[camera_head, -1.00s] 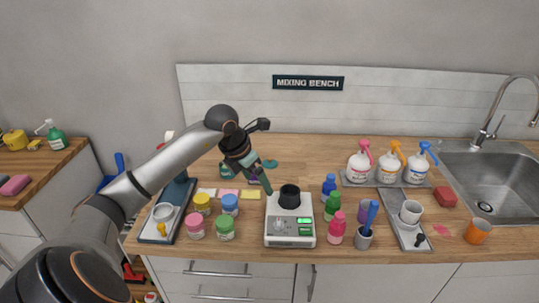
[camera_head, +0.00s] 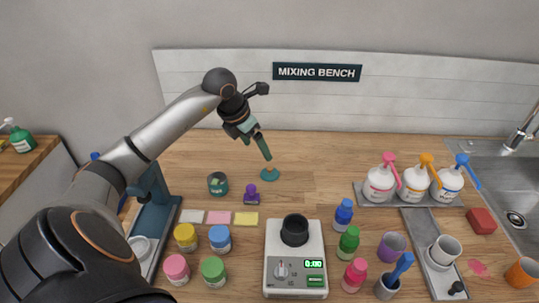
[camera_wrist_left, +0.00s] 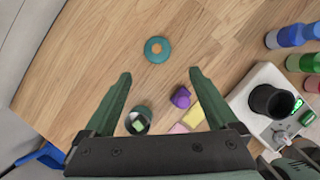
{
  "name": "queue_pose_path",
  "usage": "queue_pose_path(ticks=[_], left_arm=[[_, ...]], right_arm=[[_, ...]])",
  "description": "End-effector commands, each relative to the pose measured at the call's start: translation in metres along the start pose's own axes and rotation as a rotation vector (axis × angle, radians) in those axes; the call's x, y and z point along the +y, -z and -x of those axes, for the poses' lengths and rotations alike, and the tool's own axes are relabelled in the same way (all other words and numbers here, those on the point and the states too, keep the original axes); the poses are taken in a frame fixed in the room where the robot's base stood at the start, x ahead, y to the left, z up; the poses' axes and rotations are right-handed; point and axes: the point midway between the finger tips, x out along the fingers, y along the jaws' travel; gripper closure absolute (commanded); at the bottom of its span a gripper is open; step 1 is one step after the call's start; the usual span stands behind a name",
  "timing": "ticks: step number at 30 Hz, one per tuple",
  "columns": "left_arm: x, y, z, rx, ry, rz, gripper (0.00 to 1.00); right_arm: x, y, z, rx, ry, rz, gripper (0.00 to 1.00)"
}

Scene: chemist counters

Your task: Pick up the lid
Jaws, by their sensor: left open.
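A flat round teal lid (camera_head: 269,174) lies on the wooden bench, behind the scale. In the left wrist view the lid (camera_wrist_left: 157,49) looks like a ring with a paler centre. An open dark teal jar (camera_head: 218,183) stands to its left; the jar (camera_wrist_left: 138,121) also shows in the wrist view with something pale green inside. My left gripper (camera_head: 262,150) is open and empty above the bench, pointing down near the lid. In the wrist view the left fingertips (camera_wrist_left: 159,73) are spread, with the lid just beyond them. My right gripper is in no view.
A purple object (camera_head: 251,194) sits close to the lid, with coloured cards (camera_head: 219,217) left of it. A scale (camera_head: 280,262) with a black cup is in front. Bottles, pump dispensers (camera_head: 380,184) and the sink are right. The bench behind the lid is clear.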

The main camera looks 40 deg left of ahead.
Motion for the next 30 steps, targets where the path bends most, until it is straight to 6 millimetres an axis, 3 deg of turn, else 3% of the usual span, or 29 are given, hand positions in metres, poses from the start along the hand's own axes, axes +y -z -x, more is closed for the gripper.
queue_pose_path(ticks=[5, 13, 20, 30], left_arm=[[-0.001, 0.001, -0.013, 0.0, 0.004, 0.001, 0.07], [-0.001, 0.002, -0.063, -0.001, 0.004, 0.001, 0.07], [0.0, 0.001, -0.079, -0.001, 0.002, 0.0, 0.07], [0.003, 0.003, -0.123, -0.001, 0.002, 0.001, 0.07]], right_arm=[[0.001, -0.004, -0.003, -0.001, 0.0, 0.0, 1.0], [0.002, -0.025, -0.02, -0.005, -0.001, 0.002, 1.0], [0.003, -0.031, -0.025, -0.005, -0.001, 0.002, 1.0], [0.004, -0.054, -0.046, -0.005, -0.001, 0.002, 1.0]])
